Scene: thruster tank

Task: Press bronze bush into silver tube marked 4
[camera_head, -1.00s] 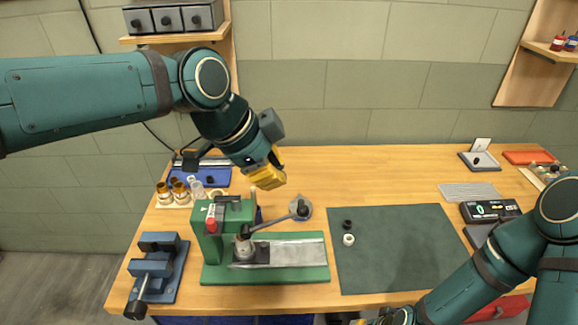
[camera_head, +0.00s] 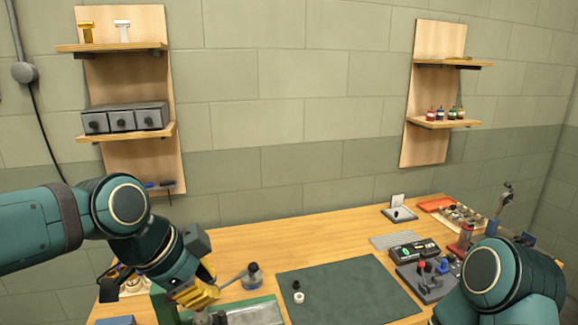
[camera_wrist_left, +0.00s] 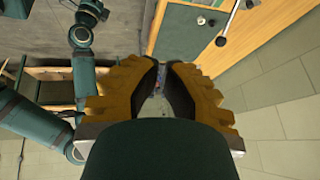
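Several bronze bushes (camera_head: 119,276) stand at the back left of the bench in the head view, partly hidden behind my left arm. Pale tube shapes beside them are mostly covered. I cannot make out a silver tube marked 4. The green press (camera_head: 166,306) is cut off at the bottom and mostly hidden by my left gripper (camera_head: 207,290), which hangs above it. In the left wrist view my yellow left fingers (camera_wrist_left: 161,78) have a narrow gap between their dark pads, with nothing clearly held. My right gripper is outside the head view and not clearly seen in the wrist view.
A dark green mat (camera_head: 345,290) holds a black ring (camera_head: 296,285) and a white ring (camera_head: 299,298). A lever with a dark knob (camera_head: 253,270) stands left of it. A black display box (camera_head: 413,250) and wall shelves (camera_head: 125,132) also show. The bench's back middle is clear.

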